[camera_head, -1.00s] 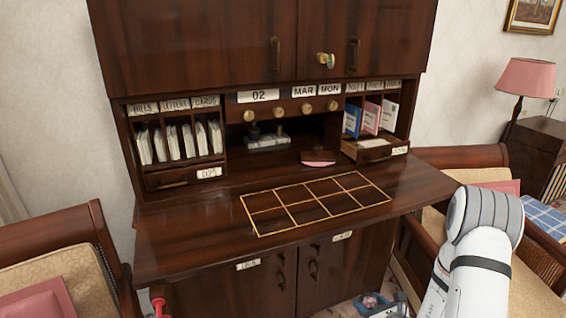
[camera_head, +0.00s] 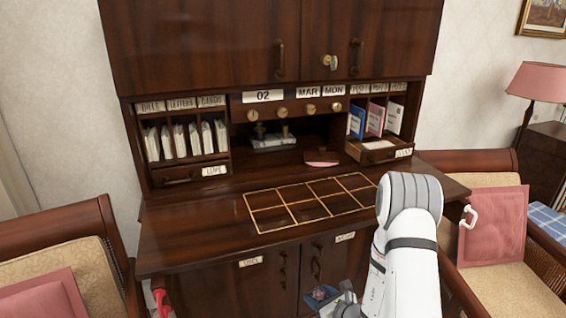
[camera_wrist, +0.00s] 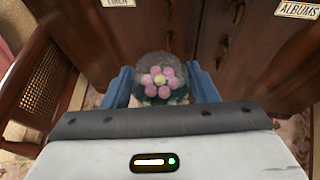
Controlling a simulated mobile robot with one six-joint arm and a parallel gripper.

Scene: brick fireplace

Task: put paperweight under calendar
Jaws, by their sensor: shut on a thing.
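The paperweight (camera_wrist: 161,82) is a clear glass dome with pink flowers and a yellow centre. My gripper (camera_wrist: 163,74) is shut on it, with a blue finger at each side. In the head view the paperweight (camera_head: 321,293) and my gripper (camera_head: 335,300) are low, in front of the desk's lower doors and below the desktop. The calendar is a row of white cards reading 02 (camera_head: 263,97), MAR (camera_head: 308,92) and MON (camera_head: 333,90), above a row of brass knobs in the middle of the desk. An open compartment lies beneath the knobs.
A gold-lined grid (camera_head: 310,202) marks the otherwise bare desktop (camera_head: 190,235). An open small drawer (camera_head: 380,150) juts out at right. Chairs (camera_head: 75,235) flank the desk.

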